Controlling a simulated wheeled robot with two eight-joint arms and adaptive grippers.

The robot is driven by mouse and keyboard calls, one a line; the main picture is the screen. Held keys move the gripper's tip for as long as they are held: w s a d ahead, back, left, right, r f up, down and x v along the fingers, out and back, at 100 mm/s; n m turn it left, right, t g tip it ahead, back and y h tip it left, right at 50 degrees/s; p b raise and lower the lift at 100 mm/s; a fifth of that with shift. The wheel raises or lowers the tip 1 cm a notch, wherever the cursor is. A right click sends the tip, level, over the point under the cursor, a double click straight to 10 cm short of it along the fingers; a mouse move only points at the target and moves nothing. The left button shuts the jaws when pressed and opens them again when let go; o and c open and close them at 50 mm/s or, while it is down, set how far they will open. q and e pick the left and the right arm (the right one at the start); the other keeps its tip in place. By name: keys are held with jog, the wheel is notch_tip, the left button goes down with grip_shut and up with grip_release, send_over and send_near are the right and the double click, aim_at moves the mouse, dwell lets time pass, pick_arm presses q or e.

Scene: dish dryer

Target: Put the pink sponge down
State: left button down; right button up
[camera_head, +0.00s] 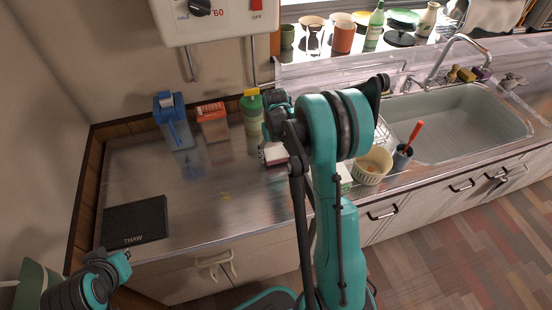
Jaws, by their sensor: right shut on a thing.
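The pink sponge (276,154), pale on top with a darker side, is in my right gripper (266,150) over the steel counter (230,195). My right gripper is shut on the sponge, and my teal arm hides part of both. I cannot tell whether the sponge touches the counter. My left gripper (122,260) is at the lower left, in front of the counter's front edge and well away from the sponge. Whether its fingers are open or shut does not show clearly.
A green bottle (251,108), an orange-and-white box (211,121) and a blue container (175,125) stand along the back. A black THAW mat (135,222) lies front left. A cream bowl (371,168) and a cup (402,157) stand near the sink (455,125). The middle counter is clear.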

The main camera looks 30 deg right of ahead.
jog(key=shift+f, duration=0.6)
jog(key=shift+r, duration=0.1)
jog(key=shift+f+b, duration=0.3)
jog(key=o, duration=0.9)
jog(key=shift+s, duration=0.15)
jog(key=o, duration=0.3)
jog(key=shift+f, duration=0.1)
